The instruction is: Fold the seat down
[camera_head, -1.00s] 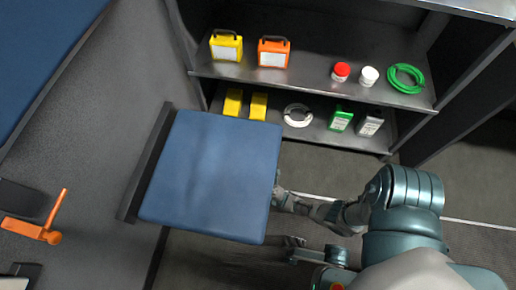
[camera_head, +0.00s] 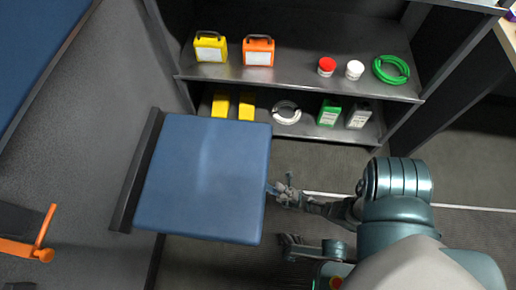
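The blue seat (camera_head: 203,180) extends from a dark bracket (camera_head: 137,170) on the grey wall at the left. Its broad padded face is turned toward the camera. My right gripper (camera_head: 274,189) is at the seat's right edge, and its fingers are small and partly against the edge. I cannot tell whether it touches the seat or how far its fingers are apart.
A dark shelf unit (camera_head: 290,85) stands behind, holding yellow and orange cases, red and white jars, a green coil and several bottles. An orange handle (camera_head: 40,240) is on the wall at lower left. Floor (camera_head: 320,165) shows between seat and shelves.

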